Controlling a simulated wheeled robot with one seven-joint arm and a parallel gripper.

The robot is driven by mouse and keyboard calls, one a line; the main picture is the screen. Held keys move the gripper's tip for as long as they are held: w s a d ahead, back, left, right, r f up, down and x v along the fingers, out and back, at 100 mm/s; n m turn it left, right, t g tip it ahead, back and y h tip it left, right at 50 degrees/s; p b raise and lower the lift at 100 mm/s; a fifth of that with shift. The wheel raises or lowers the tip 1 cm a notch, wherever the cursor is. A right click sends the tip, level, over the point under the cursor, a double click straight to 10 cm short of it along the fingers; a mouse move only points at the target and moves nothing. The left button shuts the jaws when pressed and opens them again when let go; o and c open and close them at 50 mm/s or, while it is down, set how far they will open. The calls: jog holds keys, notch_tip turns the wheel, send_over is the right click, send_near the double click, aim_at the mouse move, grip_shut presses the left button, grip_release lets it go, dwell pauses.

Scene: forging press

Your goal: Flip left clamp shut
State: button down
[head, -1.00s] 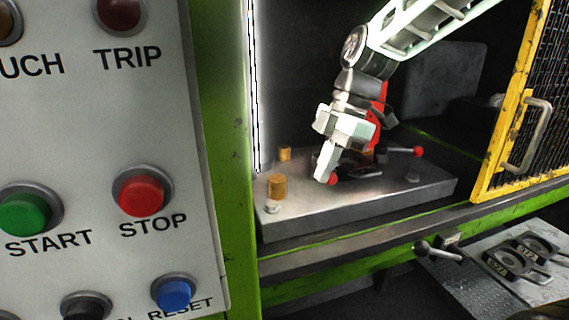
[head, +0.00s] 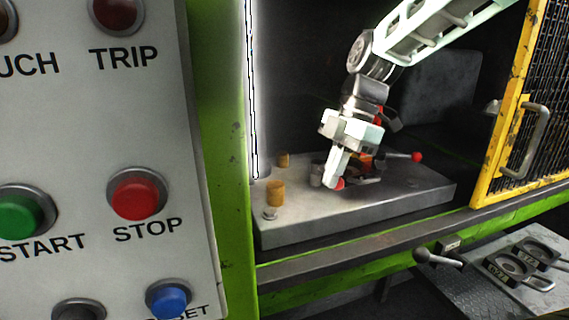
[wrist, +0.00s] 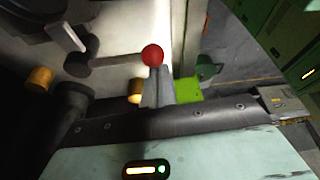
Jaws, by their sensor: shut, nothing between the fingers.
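The left clamp's red ball knob (head: 338,183) shows at the tip of my gripper (head: 333,178), low over the grey die plate (head: 400,197). The rest of this clamp is largely hidden behind my gripper. In the wrist view the red knob (wrist: 152,55) sits just beyond the tips of my shut gripper (wrist: 157,72); whether they touch I cannot tell. My fingers hold nothing. A second red knob (head: 417,157), on a lever, sticks out at the right of the plate. Some red parts (head: 379,115) show behind my wrist.
Brass posts (head: 275,192) stand at the plate's left end. A green press frame (head: 222,150) and button panel (head: 90,110) are on the left. A yellow mesh guard (head: 515,110) stands on the right. The plate's front is clear.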

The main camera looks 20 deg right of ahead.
jog(key=b+v, duration=0.1)
jog(key=v, duration=0.6)
jog(key=shift+d+r, duration=0.1)
jog(key=shift+r, duration=0.15)
